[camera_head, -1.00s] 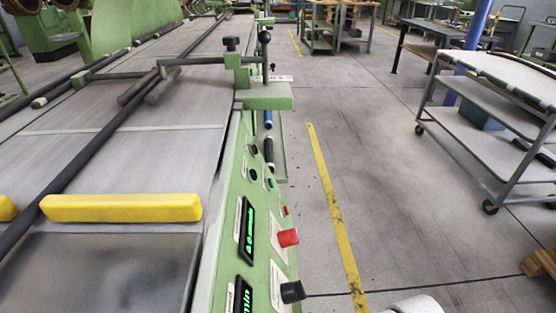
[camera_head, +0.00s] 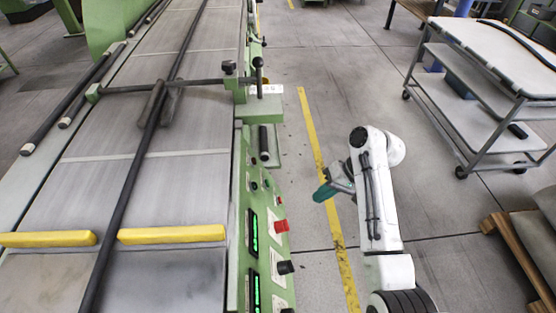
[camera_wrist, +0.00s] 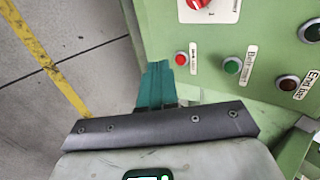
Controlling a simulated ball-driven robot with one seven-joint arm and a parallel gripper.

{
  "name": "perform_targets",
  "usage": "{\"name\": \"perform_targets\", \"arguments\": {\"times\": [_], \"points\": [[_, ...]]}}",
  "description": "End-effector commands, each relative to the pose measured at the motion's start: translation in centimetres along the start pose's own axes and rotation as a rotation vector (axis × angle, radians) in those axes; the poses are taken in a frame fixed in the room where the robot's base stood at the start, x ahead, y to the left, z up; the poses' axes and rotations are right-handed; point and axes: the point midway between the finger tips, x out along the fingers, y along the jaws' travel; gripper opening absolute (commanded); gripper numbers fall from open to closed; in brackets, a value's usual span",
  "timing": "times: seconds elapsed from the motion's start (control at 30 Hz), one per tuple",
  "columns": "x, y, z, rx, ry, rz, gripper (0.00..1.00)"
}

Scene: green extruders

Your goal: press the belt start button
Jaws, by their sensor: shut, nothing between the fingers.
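The green control panel (camera_head: 242,225) runs along the right side of the belt machine. In the wrist view a green button (camera_wrist: 232,66) has a tilted label beside it that seems to read "Belt start". A small red button (camera_wrist: 181,59) lies left of it, nearer my fingers. My gripper (camera_wrist: 155,80) has teal fingers, shut and empty, close to the panel's lower left edge in that picture. In the head view my gripper (camera_head: 323,193) is right of the panel over the aisle, apart from the buttons.
A red rotary knob (camera_head: 281,226) and a black knob (camera_head: 285,267) stick out of the panel. A dark red button (camera_wrist: 288,83) sits right of the green one. A grey trolley (camera_head: 480,90) stands at the right. The floor between has a yellow line (camera_head: 320,165) and is clear.

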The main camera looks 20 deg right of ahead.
Motion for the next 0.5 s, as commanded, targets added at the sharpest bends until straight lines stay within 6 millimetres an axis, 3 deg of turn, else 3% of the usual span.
{"name": "perform_targets", "arguments": {"times": [0.03, 0.2, 0.33, 0.5], "points": [[-2.5, -1.9, -1.2, 0.005, 0.003, -0.027, 0.0], [-6.1, -5.1, -3.7, 0.014, 0.0, -0.099, 0.0], [-7.7, -6.4, -4.9, 0.018, -0.001, -0.134, 0.0], [-8.3, -7.0, -5.4, 0.019, -0.002, -0.151, 0.0]]}}
